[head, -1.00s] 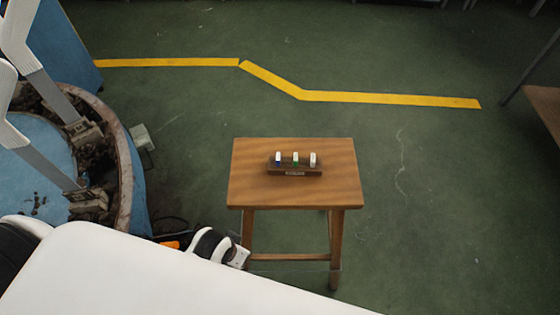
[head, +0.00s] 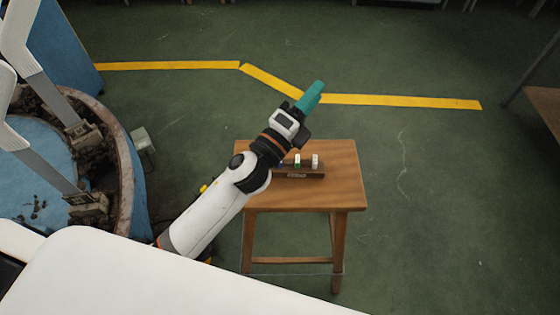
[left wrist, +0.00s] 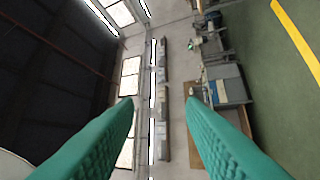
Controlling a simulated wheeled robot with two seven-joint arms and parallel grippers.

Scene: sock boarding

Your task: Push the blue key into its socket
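A small dark holder (head: 300,175) stands on the wooden stool (head: 335,193). A key with a green lower part (head: 297,160) and a white key (head: 315,161) stand upright in it. The blue key, at the holder's left end, is mostly hidden behind my left wrist. My left gripper (head: 311,94) is raised above and beyond the stool, its teal fingers pointing up and right, away from the holder. In the left wrist view its two fingers (left wrist: 160,105) are apart with nothing between them. My right gripper is not in view.
A round blue-walled machine (head: 125,185) with grey posts stands at the left. A small grey box (head: 141,140) is beside it. A bench edge (head: 546,105) shows at the far right. The green floor around the stool's right side is clear.

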